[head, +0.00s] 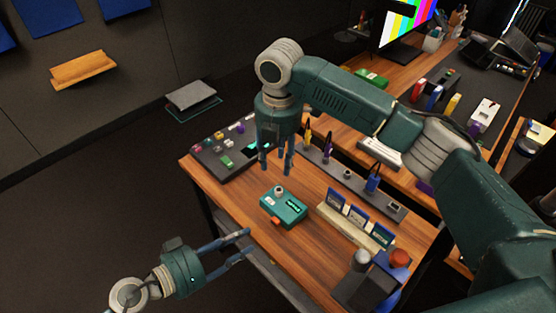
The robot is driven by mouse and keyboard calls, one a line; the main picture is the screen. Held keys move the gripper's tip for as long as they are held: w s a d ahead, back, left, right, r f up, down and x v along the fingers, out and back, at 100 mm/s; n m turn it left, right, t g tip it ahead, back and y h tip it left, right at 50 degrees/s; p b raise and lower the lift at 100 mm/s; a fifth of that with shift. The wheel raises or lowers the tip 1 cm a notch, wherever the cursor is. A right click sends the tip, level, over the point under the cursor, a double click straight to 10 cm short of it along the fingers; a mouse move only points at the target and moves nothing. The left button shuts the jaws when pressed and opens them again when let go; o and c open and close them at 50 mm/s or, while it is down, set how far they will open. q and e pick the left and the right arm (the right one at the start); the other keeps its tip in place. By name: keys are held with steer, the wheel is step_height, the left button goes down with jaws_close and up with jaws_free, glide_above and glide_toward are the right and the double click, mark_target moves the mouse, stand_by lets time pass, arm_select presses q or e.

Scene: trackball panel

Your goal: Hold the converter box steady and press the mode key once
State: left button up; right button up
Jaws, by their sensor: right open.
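A teal converter box (285,209) sits on the wooden table. I cannot tell which part is the mode key. My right gripper (276,171) points down above and behind the box, open and empty, apart from it. My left gripper (250,243) is at the table's front left edge, its fingers apart and empty, pointing right, in front of the box and not touching it.
A dark panel (240,172) with small coloured pieces lies behind left. A beige rack (345,222) of blue cards stands right of the box. A dark strip (335,170) holding tools runs behind. A device with a red knob (400,258) stands front right. Bare wood surrounds the box.

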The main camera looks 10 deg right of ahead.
mark_target(278, 187)
steer(key=f, duration=1)
steer(key=shift+s+f, duration=0.4)
jaws_close()
arm_select(q)
jaws_close()
stand_by(0.7)
